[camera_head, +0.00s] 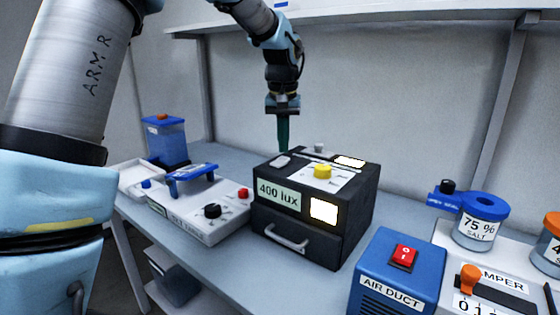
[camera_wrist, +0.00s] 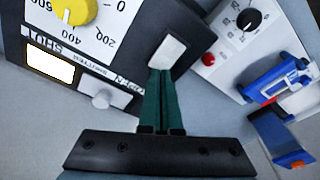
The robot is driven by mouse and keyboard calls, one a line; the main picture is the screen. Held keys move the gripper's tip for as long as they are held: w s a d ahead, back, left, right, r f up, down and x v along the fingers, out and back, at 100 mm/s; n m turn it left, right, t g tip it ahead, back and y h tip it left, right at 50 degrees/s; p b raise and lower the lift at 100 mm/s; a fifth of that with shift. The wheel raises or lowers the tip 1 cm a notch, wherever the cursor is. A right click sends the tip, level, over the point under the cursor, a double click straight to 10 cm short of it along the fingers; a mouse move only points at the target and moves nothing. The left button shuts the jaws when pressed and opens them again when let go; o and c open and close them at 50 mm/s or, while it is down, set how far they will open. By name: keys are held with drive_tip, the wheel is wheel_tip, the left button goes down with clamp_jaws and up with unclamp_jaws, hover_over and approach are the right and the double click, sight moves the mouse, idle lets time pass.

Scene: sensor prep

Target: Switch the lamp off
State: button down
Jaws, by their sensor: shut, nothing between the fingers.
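The lamp is a dark box (camera_head: 262,215) with a "400 lux" display (camera_head: 279,193) and a drawer-like handle on its front. Its front window (camera_head: 323,211) and a top window (camera_head: 349,162) glow bright. A yellow dial (camera_head: 322,172) sits on top and shows in the wrist view (camera_wrist: 76,10). A pale rectangular pad (camera_head: 280,160) lies at the top's left edge; in the wrist view it (camera_wrist: 168,52) is right at my fingertips. My gripper (camera_head: 284,149) is shut and empty, pointing down with green fingers (camera_wrist: 162,74). I cannot tell whether they touch the pad.
A small grey knob (camera_wrist: 100,98) stands behind the dial. A white control unit (camera_head: 205,220) is left of the lamp, with a blue-lidded container (camera_head: 166,140) farther back. A blue air-duct box (camera_head: 385,262) with a red switch (camera_head: 403,256) and a salt jar (camera_head: 480,232) stand at right.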

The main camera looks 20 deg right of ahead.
sight(283, 159)
drive_tip(key=shift+f+b, duration=0.5)
drive_tip(key=shift+f, duration=0.45)
idle(0.6)
drive_tip(key=shift+r, duration=0.1)
wheel_tip(283, 159, up, 7)
drive_tip(key=p, duration=0.6)
idle(0.5)
drive_tip(key=a+f+n, duration=0.1)
drive_tip(key=a+f, duration=0.2)
drive_tip(key=a, duration=0.8)
drive_tip(key=a+f+n, duration=0.2)
drive_tip(key=a+f, duration=0.2)
drive_tip(key=a, duration=0.8)
drive_tip(key=s+a+f+n, duration=0.1)
drive_tip(key=s+a+f, duration=0.1)
drive_tip(key=s+a, duration=0.3)
drive_tip(key=s+a+f+n, duration=0.1)
drive_tip(key=s+a+f, duration=0.1)
drive_tip(key=s+a, duration=0.3)
drive_tip(key=a, duration=0.3)
drive_tip(key=shift+s+a+f+y, duration=0.3)
drive_tip(key=shift+s+f+y, duration=0.05)
drive_tip(key=shift+s+y, duration=0.05)
